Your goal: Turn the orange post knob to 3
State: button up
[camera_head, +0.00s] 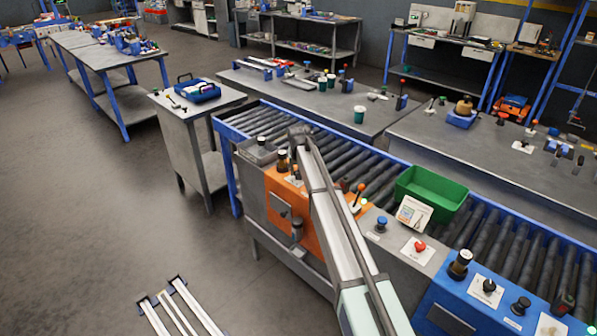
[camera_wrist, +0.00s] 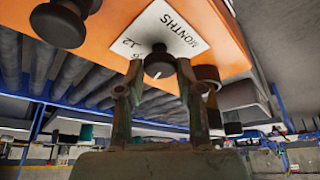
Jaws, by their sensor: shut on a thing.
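The orange post (camera_head: 274,186) is part of the roller conveyor's side, and my arm crosses in front of it in the head view. In the wrist view its orange face (camera_wrist: 104,42) carries a white label (camera_wrist: 170,28) reading MONTHS, with 12 and part of another number showing. The black knob (camera_wrist: 160,60) sits on this label, with a short pale line on its front pointing down and slightly left in the picture. My gripper (camera_wrist: 160,74) has one finger on each side of the knob and is shut on it. Part of the dial's numbers is hidden.
A larger black knob (camera_wrist: 58,22) and a dark cylinder (camera_wrist: 207,76) stand close beside the gripper. The green bin (camera_head: 432,194) stands on the conveyor rollers (camera_head: 355,165), with a blue post (camera_head: 485,305) farther right. The floor at left is mostly clear.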

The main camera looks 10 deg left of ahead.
dwell(0.4)
jog(key=o, duration=1.1)
jog(key=shift+o, duration=0.2)
jog(key=v, duration=1.2)
